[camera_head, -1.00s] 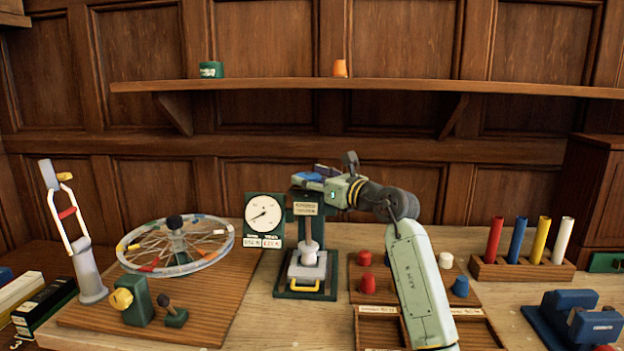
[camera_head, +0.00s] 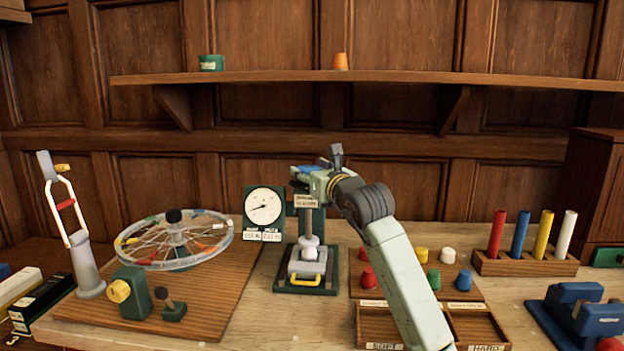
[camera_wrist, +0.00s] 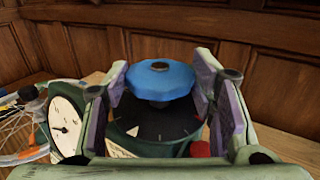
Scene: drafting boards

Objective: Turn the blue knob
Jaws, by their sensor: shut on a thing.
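The blue knob (camera_wrist: 160,78) is faceted and sits above a dark dial plate (camera_wrist: 160,120) with pale marks in the wrist view. My gripper (camera_wrist: 163,90) has one purple-padded finger on each side of the knob and is shut on it. In the head view, a little blue of the knob (camera_head: 312,167) shows on top of the green press-like stand (camera_head: 318,218). My gripper (camera_head: 318,181) and wrist cover much of the stand's top there, so the contact is hidden.
A white round gauge (camera_head: 264,208) stands just left of the stand. A spoked wheel (camera_head: 174,240) is farther left. Coloured pegs (camera_head: 367,277) and trays stand right of the stand, partly behind my arm. A shelf (camera_head: 270,80) runs above along the panelled wall.

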